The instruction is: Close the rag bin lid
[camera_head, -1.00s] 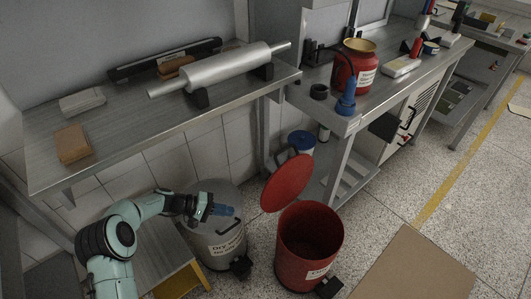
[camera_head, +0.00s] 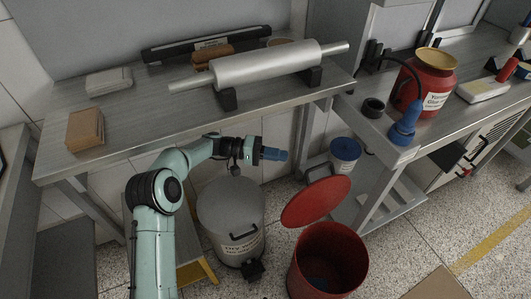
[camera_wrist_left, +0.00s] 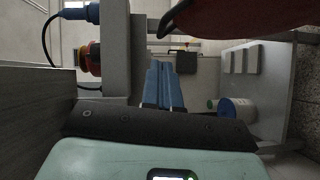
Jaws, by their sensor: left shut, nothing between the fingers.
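The red rag bin (camera_head: 345,262) stands on the floor at lower centre right, with something blue low inside. Its round red lid (camera_head: 316,202) is open, tilted up at the back of the bin. My left gripper (camera_head: 276,154) has blue fingers, shut and empty, above and left of the lid, apart from it. In the left wrist view, the closed fingers (camera_wrist_left: 163,84) point away from the camera, and the dark red lid (camera_wrist_left: 250,14) with a black handle shows at the upper right. The right gripper is not in view.
A grey lidded bin (camera_head: 232,215) stands left of the red bin. A workbench (camera_head: 150,105) with a metal roller (camera_head: 262,66) lies above and behind my arm. A right-hand bench holds a red can (camera_head: 425,85). A blue-lidded container (camera_head: 345,152) sits behind the lid.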

